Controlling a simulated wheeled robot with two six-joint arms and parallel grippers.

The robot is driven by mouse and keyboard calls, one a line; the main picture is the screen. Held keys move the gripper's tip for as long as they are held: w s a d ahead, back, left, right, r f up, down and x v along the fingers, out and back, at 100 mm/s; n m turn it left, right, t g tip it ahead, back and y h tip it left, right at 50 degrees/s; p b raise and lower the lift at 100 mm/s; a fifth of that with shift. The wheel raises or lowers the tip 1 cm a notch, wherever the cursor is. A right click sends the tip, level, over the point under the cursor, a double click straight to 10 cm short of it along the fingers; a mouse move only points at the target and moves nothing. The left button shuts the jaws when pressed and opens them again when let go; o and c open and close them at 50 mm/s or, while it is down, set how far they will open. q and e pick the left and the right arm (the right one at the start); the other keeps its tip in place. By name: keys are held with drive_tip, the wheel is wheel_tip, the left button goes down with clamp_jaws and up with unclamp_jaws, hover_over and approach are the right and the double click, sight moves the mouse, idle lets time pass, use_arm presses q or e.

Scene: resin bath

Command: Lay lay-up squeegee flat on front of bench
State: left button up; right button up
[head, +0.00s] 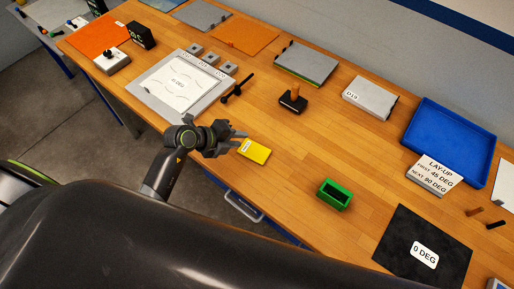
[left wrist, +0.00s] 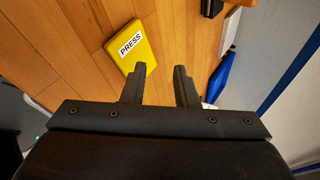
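A small flat yellow piece (head: 256,151), which looks like the squeegee, lies flat on the bench close to its front edge. In the left wrist view the yellow piece (left wrist: 138,46) carries a white label reading PRESS. My left gripper (head: 238,138) is at the front edge of the bench, just left of the yellow piece in the head view. In the left wrist view my left gripper (left wrist: 158,82) has its two fingers apart with nothing between them. The yellow piece is ahead of the left finger there. My right gripper does not show.
A green open box (head: 334,194) stands right of the yellow piece. Behind are a black block with a wooden handle (head: 293,99) and a black tool (head: 238,88). A 0 DEG sheet (head: 405,236) and blue tray (head: 444,112) are at right. Bare wood surrounds the green box.

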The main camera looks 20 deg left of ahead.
use_arm(q)
wheel_tip(320, 180, up, 8)
drive_tip(key=s+a+p, duration=0.1)
drive_tip(key=p, duration=0.1)
drive_tip(key=shift+s+a+p, duration=0.3)
drive_tip(key=shift+s+p, duration=0.05)
drive_tip(key=shift+d, duration=0.1)
